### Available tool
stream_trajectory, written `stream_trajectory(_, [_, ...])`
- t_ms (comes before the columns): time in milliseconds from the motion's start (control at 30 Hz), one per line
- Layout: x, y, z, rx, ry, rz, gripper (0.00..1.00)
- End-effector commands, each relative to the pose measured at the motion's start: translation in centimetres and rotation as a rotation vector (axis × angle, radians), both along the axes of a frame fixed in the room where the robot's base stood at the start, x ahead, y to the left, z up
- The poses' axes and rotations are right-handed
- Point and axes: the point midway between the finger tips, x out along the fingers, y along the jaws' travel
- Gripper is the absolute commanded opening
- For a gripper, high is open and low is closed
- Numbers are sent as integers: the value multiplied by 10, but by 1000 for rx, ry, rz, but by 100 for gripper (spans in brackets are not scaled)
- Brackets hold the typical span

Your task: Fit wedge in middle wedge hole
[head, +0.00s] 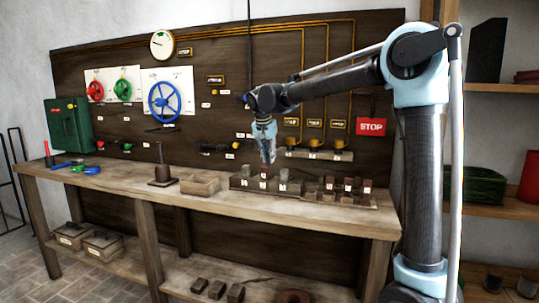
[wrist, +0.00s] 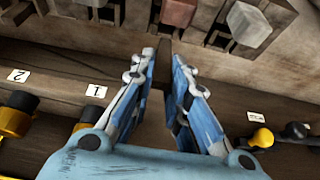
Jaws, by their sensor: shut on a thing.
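My gripper (head: 268,158) is over the long dark wooden block holder (head: 238,184) on the bench. My fingertips are nearest the reddish middle block. Whether the wedge touches the holder cannot be told.
A rack of labelled blocks (head: 338,198) stands right of the holder. The wall shelf with yellow knobs (head: 313,155) is close behind my gripper. The front bench edge is clear.

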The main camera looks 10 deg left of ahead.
Motion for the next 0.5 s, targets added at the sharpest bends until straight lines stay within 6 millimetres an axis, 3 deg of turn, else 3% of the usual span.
stream_trajectory(500, [1, -1, -21, 0, 0, -1, 5])
